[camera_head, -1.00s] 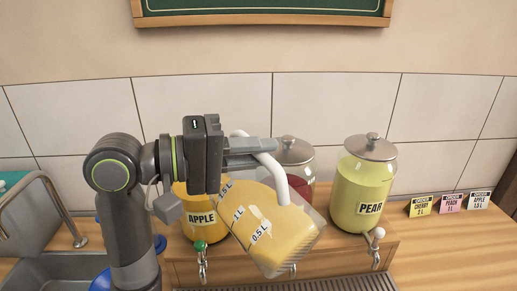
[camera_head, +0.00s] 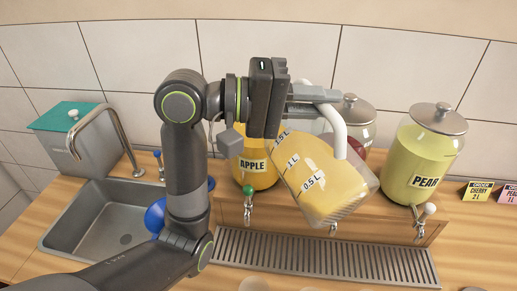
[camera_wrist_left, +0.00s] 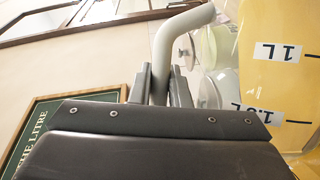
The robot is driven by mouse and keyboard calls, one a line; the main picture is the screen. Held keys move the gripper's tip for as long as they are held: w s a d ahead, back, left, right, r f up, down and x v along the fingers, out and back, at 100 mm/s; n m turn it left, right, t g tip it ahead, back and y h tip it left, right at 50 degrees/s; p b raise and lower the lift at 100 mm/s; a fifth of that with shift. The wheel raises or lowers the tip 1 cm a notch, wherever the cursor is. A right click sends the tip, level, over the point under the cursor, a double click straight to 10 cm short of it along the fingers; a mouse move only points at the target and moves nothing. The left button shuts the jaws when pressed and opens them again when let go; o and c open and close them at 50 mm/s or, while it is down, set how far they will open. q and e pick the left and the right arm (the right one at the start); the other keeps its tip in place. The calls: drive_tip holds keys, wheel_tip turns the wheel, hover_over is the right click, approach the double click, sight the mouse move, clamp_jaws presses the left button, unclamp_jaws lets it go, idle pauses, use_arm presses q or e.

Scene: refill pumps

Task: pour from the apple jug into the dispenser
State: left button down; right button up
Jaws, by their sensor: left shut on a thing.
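The clear jug (camera_head: 322,185) of yellow-orange liquid is tilted in the head view, base to the lower right and mouth end to the upper left. It has 0.5 L, 1 L and 1.5 L marks. My left gripper (camera_head: 316,95) is shut on its white handle (camera_head: 334,125); the left wrist view shows the handle (camera_wrist_left: 165,50) between the fingers and part of the jug (camera_wrist_left: 270,75) at right. The apple dispenser (camera_head: 258,178), with orange contents and a green tap knob, stands behind and left of the jug. Its top is hidden by my gripper. No stream is visible.
A red dispenser (camera_head: 362,121) stands partly hidden behind the jug, and the pear dispenser (camera_head: 425,160) stands to the right. A drip grate (camera_head: 320,262) runs in front. A sink (camera_head: 105,222) with a curved faucet (camera_head: 115,130) is left. Order cards (camera_head: 478,191) stand at far right.

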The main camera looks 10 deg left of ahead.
use_arm(q)
drive_tip(key=shift+a+r+n+p, duration=0.1)
drive_tip(key=shift+r+n+p, duration=0.2)
drive_tip(key=shift+r+p, duration=0.5)
drive_tip(key=shift+w, duration=0.1)
